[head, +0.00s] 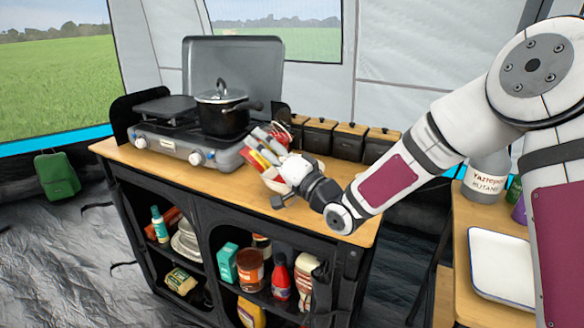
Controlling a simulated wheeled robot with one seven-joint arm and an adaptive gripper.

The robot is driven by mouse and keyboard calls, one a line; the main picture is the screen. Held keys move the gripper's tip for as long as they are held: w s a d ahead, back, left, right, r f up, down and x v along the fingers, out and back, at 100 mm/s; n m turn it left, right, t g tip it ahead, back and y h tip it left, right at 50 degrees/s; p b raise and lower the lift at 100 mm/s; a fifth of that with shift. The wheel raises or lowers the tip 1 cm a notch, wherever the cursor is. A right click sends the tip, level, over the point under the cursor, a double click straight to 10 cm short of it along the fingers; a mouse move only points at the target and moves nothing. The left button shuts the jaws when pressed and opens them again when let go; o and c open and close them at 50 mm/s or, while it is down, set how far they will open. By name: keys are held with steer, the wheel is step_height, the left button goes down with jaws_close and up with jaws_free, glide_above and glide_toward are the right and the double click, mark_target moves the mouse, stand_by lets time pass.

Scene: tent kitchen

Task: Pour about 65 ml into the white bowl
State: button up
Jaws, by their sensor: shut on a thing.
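My gripper (282,163) reaches in from the right over the wooden top of the kitchen stand. It is shut on a small red and yellow container (256,158), which is partly hidden by the fingers. I cannot make out its opening or whether anything flows from it. A white bowl (274,184) shows just below and behind the gripper. Much of the bowl is covered by my gripper, and its inside cannot be seen. I cannot tell whether the container touches the bowl.
A camping stove (190,149) with a black lidded pot (222,115) stands left of the gripper. Several dark, wood-lidded canisters (318,138) line the back edge. A white tray (502,264) lies on the right table.

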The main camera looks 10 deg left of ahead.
steer(key=n, duration=0.1)
steer(key=n+g+b, duration=0.1)
steer(key=n, duration=0.1)
steer(key=shift+w+d+r+n, duration=0.2)
steer(key=shift+r+n, duration=0.1)
steer(key=shift+r, duration=0.05)
steer(key=shift+g, duration=0.3)
steer(key=shift+r, duration=0.1)
steer(key=shift+r+n+b, duration=0.1)
steer(key=shift+n+b, duration=0.2)
steer(key=shift+n, duration=0.3)
steer(key=shift+s+a+f+n+g+b, duration=0.2)
steer(key=shift+n+b, duration=0.15)
steer(key=shift+n, duration=0.15)
steer(key=shift+s+a+f+n+g+b, duration=0.1)
steer(key=shift+a+f+n+g+b, duration=0.15)
steer(key=shift+n, duration=0.25)
steer(key=shift+s+a+n+b, duration=0.1)
steer(key=shift+s+n+b, duration=0.2)
steer(key=shift+n, duration=0.7)
